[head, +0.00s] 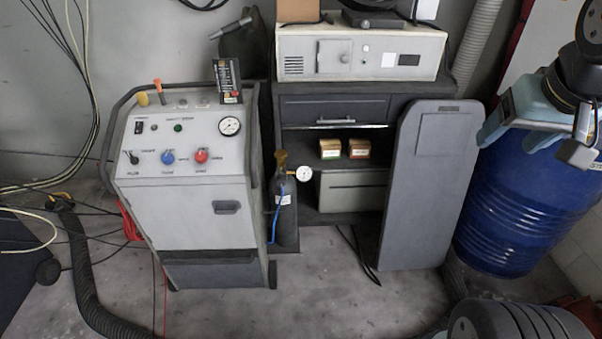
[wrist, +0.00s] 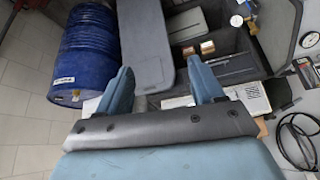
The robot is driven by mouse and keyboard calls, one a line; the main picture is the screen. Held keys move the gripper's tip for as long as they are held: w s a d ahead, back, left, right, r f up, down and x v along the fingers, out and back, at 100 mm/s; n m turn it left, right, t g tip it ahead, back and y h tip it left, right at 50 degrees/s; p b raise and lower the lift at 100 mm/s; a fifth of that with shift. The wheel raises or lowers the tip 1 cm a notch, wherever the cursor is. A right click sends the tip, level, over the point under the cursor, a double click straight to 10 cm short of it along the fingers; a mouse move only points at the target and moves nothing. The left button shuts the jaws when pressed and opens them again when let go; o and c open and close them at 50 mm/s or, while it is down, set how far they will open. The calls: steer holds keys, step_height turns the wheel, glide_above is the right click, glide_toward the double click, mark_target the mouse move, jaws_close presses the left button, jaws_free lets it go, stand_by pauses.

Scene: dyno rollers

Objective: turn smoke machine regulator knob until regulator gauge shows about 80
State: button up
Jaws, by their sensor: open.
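The smoke machine (head: 190,190) is a pale grey cabinet at left in the head view. Its sloped panel has a blue knob (head: 167,157), a red knob (head: 201,156) and a round gauge (head: 229,126). A dark gas bottle (head: 287,215) beside it has a brass-coloured regulator (head: 281,158) and a small white gauge (head: 304,173). I cannot tell which knob is the regulator's, and the gauge readings are too small. My gripper (head: 512,140) is open and empty, in front of the blue drum and far right of the machine. Its two fingers (wrist: 162,82) show apart in the wrist view.
The blue drum (head: 512,215) stands at right. A grey board (head: 428,190) leans against the dark cabinet (head: 332,107), between my gripper and the bottle. A grey instrument (head: 345,72) is on top. Cables and a black hose (head: 82,270) lie at left; the front floor is partly clear.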

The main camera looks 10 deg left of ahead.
steer(key=w+a+f+n+t+y, duration=0.15)
steer(key=w+a, duration=0.45)
steer(key=w, duration=0.6)
steer(key=w+a+f+n+t+y, duration=0.1)
steer(key=w+a+f+t, duration=0.1)
steer(key=w+a+f, duration=0.65)
steer(key=w+a+f+n+t+y, duration=0.15)
steer(key=w+a+f, duration=0.35)
steer(key=w+a, duration=0.65)
steer(key=m+t, duration=0.2)
steer(key=t, duration=0.3)
glide_toward(282, 184)
step_height(282, 184, up, 6)
steer(key=w, duration=0.3)
steer(key=s+f+t, duration=0.2)
steer(key=s+f, duration=0.5)
steer(key=f, duration=0.1)
steer(key=shift+n, duration=0.3)
steer(key=x, duration=1.3)
steer(key=shift+w+d, duration=0.1)
steer(key=shift+w, duration=0.1)
